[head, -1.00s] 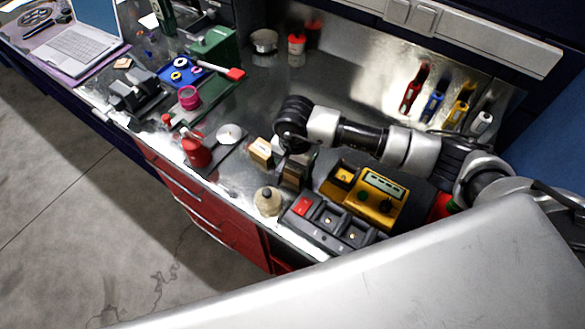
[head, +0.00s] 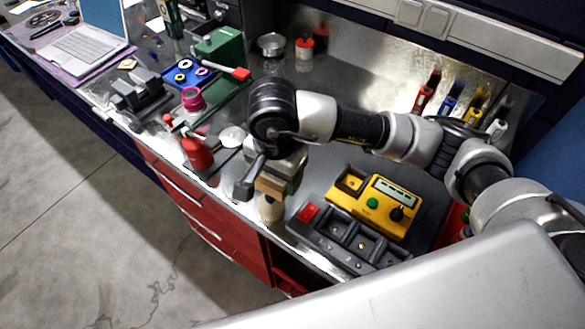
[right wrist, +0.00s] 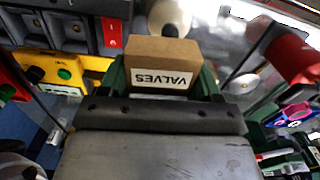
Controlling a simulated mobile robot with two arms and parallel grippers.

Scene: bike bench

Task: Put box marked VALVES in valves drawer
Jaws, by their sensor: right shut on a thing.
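The cardboard box marked VALVES (right wrist: 160,60) sits between the fingers of my right gripper in the right wrist view, its label upside down in that picture. In the head view my right gripper (head: 268,178) is shut on this box (head: 271,187), above the bench near its front edge. The gripper and wrist partly hide the box there. Red drawer fronts (head: 195,205) are below the bench's front edge. They look shut, and I cannot read which is the valves drawer. My left gripper is not in view.
A pale bottle (head: 270,210) stands just below the held box in the picture. A black tray with a red switch (head: 308,212) and a yellow device (head: 372,203) are to the right. A red oil can (head: 196,152) is to the left. Floor in front is clear.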

